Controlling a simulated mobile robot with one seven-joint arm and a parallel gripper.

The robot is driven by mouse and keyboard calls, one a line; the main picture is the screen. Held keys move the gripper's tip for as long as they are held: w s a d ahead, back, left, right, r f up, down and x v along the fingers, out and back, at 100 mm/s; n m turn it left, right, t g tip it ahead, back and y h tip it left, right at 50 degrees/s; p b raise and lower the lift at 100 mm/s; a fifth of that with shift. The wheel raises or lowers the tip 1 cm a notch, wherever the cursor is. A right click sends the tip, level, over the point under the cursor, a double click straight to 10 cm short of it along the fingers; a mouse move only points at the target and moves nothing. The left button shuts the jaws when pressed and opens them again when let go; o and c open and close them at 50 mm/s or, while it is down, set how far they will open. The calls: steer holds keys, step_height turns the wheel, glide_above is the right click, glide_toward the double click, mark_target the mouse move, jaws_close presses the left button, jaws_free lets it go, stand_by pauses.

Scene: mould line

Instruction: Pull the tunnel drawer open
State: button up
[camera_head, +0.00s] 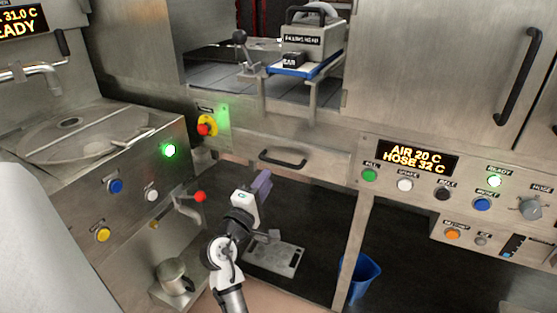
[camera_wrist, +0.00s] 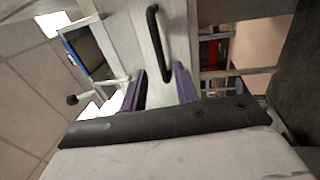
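The tunnel drawer (camera_head: 325,165) is a metal front under the tunnel opening and looks closed, flush with the panels beside it. Its black bar handle (camera_head: 282,158) runs across the front. My gripper (camera_head: 264,180) is below and slightly left of the handle, its purple fingers pointing up toward it. In the wrist view, the two purple fingers (camera_wrist: 161,80) are apart with nothing held. The handle (camera_wrist: 155,40) lies ahead of them, and its lower end shows between the fingertips. They look apart from the bar; the exact gap is hard to tell.
Above the drawer, a metal block on a blue-edged plate (camera_head: 300,68) stands in the opening. A red knob lever (camera_head: 198,197) juts out at left. A post (camera_head: 355,240) and blue bucket (camera_head: 360,275) stand right. The space under the drawer is dark and mostly open.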

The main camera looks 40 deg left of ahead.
mark_target(278, 162)
steer(key=p+x, duration=0.1)
steer(key=x, duration=0.7)
steer(key=shift+w+a, duration=0.1)
steer(key=shift+w, duration=0.05)
jaws_close()
